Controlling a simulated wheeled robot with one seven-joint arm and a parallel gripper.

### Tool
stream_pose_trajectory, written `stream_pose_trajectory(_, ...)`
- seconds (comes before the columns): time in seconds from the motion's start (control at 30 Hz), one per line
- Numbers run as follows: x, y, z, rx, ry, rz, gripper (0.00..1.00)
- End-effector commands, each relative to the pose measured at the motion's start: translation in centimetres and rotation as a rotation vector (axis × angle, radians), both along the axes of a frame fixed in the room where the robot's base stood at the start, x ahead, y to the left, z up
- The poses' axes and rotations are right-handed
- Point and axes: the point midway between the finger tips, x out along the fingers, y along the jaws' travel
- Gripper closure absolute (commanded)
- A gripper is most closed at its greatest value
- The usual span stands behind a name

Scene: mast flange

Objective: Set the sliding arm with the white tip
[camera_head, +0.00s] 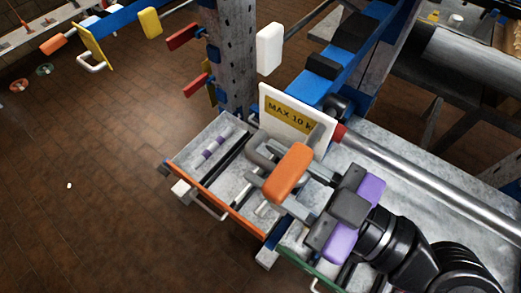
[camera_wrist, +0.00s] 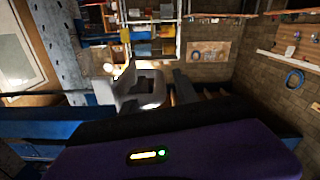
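A white rounded tip (camera_head: 269,48) stands out to the right of the perforated grey mast (camera_head: 228,60) in the head view, above the sign. How it joins the mast is partly hidden. My gripper (camera_head: 260,166) is lower, over the grey tray below the sign, pointing up and left. Its two grey fingers are apart, and it is well clear of the white tip. An orange block (camera_head: 287,172) overlaps the fingers in the picture; I cannot tell whether it touches them. In the wrist view the fingers (camera_wrist: 165,92) show with a gap, and the white tip is not clearly identifiable.
A white plate with a yellow "MAX 10 k" label (camera_head: 291,115) stands just beyond my gripper. Red levers (camera_head: 183,36) project left from the mast. A steel rail (camera_head: 430,190) runs right. The grey tray has an orange front edge (camera_head: 215,205). The brown floor at left is mostly clear.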

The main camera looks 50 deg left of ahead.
Motion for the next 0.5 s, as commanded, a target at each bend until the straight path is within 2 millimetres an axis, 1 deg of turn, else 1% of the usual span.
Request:
stream_pose_trajectory(0.03, -0.2, 0.7, 0.2, 0.001, 0.001, 0.002, 0.64)
stream_pose_trajectory(0.1, -0.4, 1.4, 0.1, 0.0, 0.001, 0.002, 0.64)
stream_pose_trajectory(0.2, -0.5, 2.0, 0.1, 0.001, 0.001, 0.0, 0.64)
stream_pose_trajectory(0.5, -0.5, 2.2, 0.0, 0.001, 0.001, 0.0, 0.64)
